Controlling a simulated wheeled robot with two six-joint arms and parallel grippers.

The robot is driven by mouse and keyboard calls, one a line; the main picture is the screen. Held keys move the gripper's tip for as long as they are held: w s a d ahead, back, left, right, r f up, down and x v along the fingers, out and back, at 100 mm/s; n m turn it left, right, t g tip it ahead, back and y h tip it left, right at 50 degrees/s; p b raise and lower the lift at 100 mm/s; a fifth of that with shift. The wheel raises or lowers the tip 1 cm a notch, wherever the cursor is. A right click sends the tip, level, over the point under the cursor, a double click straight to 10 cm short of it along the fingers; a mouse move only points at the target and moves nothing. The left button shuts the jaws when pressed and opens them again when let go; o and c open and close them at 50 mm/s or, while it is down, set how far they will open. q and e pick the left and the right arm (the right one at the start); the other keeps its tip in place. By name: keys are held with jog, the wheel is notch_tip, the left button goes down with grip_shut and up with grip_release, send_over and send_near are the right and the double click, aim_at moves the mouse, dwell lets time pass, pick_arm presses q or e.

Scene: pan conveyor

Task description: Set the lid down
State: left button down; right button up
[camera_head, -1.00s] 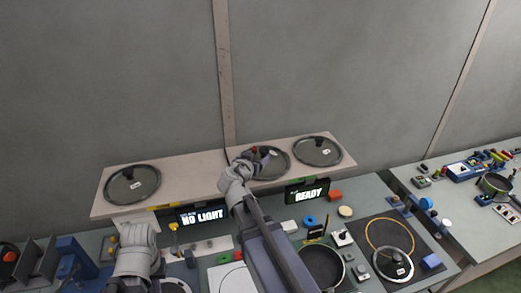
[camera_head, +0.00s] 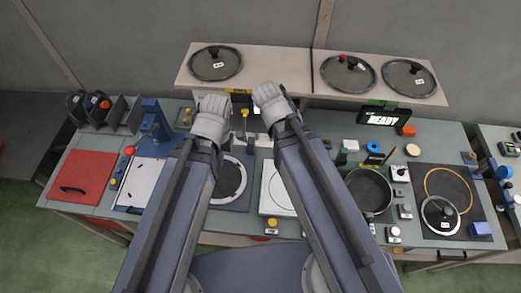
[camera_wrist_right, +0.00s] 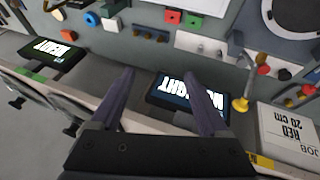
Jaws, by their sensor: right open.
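Three glass lids lie on the pale raised shelf (camera_head: 290,78) in the head view: one at the left (camera_head: 216,64), one in the middle (camera_head: 347,76) with a red spot by its knob, and one at the right (camera_head: 408,79). A further lid (camera_head: 440,216) lies on the dark mat at the right. My right gripper (camera_wrist_right: 160,73) is open and empty in the wrist view, over the shelf's edge by a lit display (camera_wrist_right: 185,92). In the head view it is left of the middle lid, apart from it. My left gripper (camera_head: 212,103) is below the left lid; its fingers are hidden.
A pan (camera_head: 369,190) stands on the bench, left of the dark mat (camera_head: 472,195) with a yellow ring. A READY display (camera_head: 384,117) stands below the shelf. A red board (camera_head: 82,178) and upright rack (camera_head: 105,112) are at the left. A job card (camera_wrist_right: 288,140) shows in the wrist view.

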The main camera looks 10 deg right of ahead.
jog(key=s+a+f+n+g+y, duration=0.2)
jog(key=s+a+n, duration=0.4)
jog(key=s+a, duration=0.3)
jog(key=shift+s+a+f+g+y, duration=0.2)
jog(key=shift+s+a+g+y, duration=0.15)
jog(key=shift+a+g+y, duration=0.45)
jog(key=shift+a, duration=0.1)
notch_tip(320, 180, down, 15)
jog(key=b, duration=1.4)
jog(key=shift+r+b, duration=0.2)
jog(key=shift+b, duration=0.1)
